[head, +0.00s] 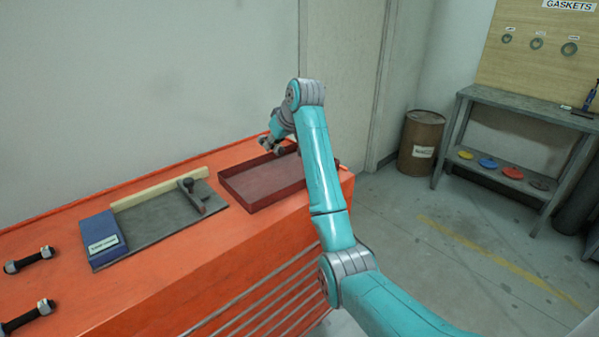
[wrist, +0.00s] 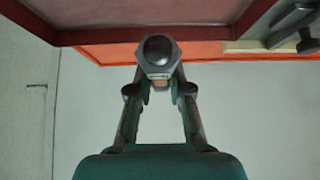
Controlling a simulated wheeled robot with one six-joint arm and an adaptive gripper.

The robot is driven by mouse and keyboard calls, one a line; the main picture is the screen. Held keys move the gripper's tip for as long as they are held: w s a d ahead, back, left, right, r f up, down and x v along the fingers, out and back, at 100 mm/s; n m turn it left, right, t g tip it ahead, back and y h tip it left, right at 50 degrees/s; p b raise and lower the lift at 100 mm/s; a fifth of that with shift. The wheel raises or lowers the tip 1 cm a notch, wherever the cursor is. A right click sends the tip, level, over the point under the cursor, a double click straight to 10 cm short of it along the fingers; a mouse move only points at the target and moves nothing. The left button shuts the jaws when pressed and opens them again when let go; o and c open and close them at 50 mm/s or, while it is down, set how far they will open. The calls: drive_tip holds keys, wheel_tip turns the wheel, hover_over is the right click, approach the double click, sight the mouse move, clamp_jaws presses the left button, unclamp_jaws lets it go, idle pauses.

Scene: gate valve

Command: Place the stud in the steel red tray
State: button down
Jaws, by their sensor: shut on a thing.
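The red steel tray (head: 232,193) sits on the orange bench top, and its rim shows across the top of the wrist view (wrist: 120,36). My gripper (head: 270,147) is at the tray's far edge in the head view. In the wrist view my gripper (wrist: 158,84) is shut on a stud (wrist: 158,50), seen end-on with its dark round end and hex nut. The stud's length is hidden behind that end. I cannot tell its exact height over the tray. Two more studs with nuts, one farther (head: 28,260) and one nearer (head: 27,317), lie at the bench's left.
A grey mat (head: 150,232) with a blue box (head: 102,238), a pale wooden strip (head: 160,193) and a grey tool (head: 191,196) lies left of the tray. A wall stands behind the orange bench (head: 190,275). A rusty drum (head: 420,142) and a shelf table (head: 520,108) stand right.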

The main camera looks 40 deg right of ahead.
drive_tip(key=d, duration=0.3)
approach(279, 174)
drive_tip(key=x, duration=0.6)
drive_tip(key=c, duration=1.1)
unclamp_jaws()
drive_tip(key=shift+a+f, duration=0.1)
drive_tip(key=shift+f, duration=0.05)
drive_tip(key=shift+s+r, duration=0.1)
drive_tip(key=shift+r, duration=0.25)
drive_tip(key=v, duration=1.1)
drive_tip(key=shift+s+r, duration=0.2)
drive_tip(key=shift+s, duration=0.1)
